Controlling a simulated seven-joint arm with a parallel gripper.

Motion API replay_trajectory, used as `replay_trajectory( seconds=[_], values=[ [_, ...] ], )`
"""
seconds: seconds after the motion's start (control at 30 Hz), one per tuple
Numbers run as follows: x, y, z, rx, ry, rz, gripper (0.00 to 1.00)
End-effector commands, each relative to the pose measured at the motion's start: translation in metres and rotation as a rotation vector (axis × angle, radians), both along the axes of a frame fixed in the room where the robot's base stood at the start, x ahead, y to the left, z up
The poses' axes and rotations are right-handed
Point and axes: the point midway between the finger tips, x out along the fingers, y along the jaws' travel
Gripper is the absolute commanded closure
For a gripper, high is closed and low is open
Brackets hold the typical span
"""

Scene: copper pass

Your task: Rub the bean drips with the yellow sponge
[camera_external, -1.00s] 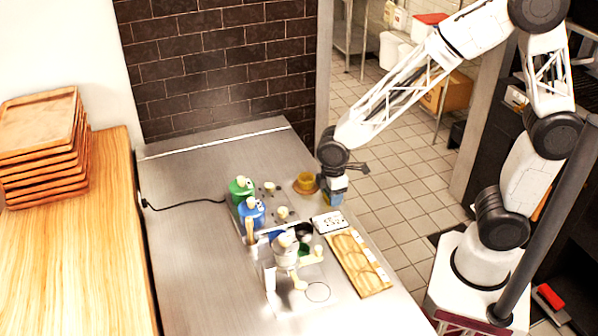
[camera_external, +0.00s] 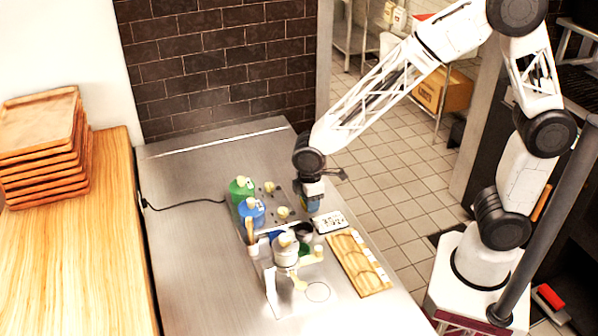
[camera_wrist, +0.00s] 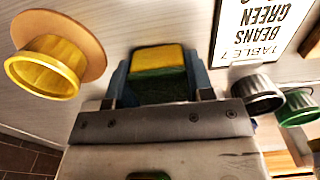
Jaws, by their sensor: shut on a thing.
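My gripper (camera_external: 312,194) is low over the steel counter, just behind the printed card. In the wrist view its two blue fingers (camera_wrist: 158,76) are shut on the sides of the yellow sponge (camera_wrist: 157,57), which has a dark green lower part. I cannot tell whether the sponge touches the counter. Small dark spots (camera_external: 277,190) lie on the counter left of my gripper, beside the green canister and two small cream-topped things; they may be the bean drips, but they are too small to be sure.
A yellow cup (camera_wrist: 47,66) on an orange saucer (camera_wrist: 92,40) is left of the sponge in the wrist view. Close by are the card (camera_external: 331,222), a black cup (camera_wrist: 258,95), a green cup (camera_wrist: 298,108), a wooden tray (camera_external: 350,262), green (camera_external: 241,190) and blue (camera_external: 252,214) canisters.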

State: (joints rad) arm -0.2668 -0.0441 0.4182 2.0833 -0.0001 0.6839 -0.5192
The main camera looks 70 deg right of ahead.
Motion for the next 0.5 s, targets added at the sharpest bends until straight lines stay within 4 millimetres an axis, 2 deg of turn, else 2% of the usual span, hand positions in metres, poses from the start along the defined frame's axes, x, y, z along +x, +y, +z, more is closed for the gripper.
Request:
replay_trajectory(
  seconds=[0.1,0.5],
  values=[
    [0.0,-0.001,0.022,0.001,-0.004,0.0,0.78],
    [-0.001,-0.001,0.055,0.0,-0.001,-0.001,0.78]
  ],
)
